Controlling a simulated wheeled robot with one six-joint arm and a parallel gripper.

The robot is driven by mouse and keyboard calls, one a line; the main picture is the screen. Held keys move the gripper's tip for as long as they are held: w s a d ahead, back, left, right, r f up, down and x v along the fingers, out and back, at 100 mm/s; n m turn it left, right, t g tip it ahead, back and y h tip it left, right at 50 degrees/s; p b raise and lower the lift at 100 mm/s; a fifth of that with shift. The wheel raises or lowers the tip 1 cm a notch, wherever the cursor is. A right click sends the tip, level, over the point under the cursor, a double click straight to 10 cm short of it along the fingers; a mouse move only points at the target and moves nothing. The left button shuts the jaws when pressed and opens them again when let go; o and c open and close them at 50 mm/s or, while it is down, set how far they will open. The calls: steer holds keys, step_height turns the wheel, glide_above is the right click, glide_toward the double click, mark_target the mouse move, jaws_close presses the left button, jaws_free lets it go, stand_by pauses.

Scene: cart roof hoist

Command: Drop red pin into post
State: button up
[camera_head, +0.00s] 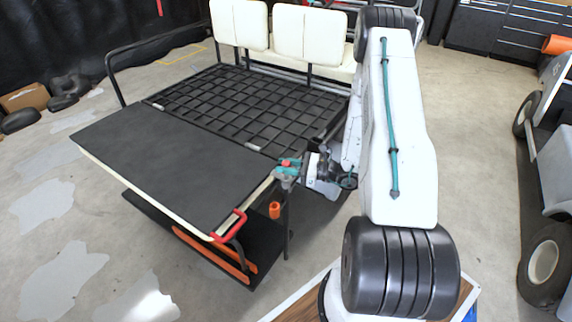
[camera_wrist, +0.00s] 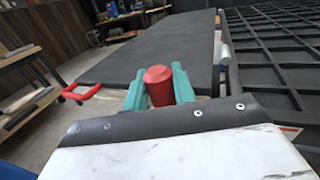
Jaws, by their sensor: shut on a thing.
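My gripper (camera_head: 287,171), with teal fingers, is at the right edge of the black platform (camera_head: 170,150), near its corner with the grid deck. It is shut on the red pin (camera_head: 291,161), whose red top shows between the fingers. In the wrist view the red pin (camera_wrist: 158,86) stands roughly upright between the two teal fingertips (camera_wrist: 159,82). A thin dark upright post (camera_head: 286,232) shows below my gripper. Its top is hidden by the gripper, and I cannot tell whether the pin's lower end touches it or is inside it.
A red handle (camera_head: 230,226) sits at the platform's front corner. An orange cylinder (camera_head: 275,210) hangs close below my gripper. The black grid deck (camera_head: 250,105) and cream seats (camera_head: 308,35) lie behind. Another wheeled vehicle (camera_head: 555,170) stands at the right. The floor at left is open.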

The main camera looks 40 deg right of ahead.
steer(key=shift+f, duration=1.05)
steer(key=o, duration=1.1)
steer(key=v, duration=0.7)
steer(key=shift+s+d, duration=0.25)
steer(key=shift+s, duration=0.05)
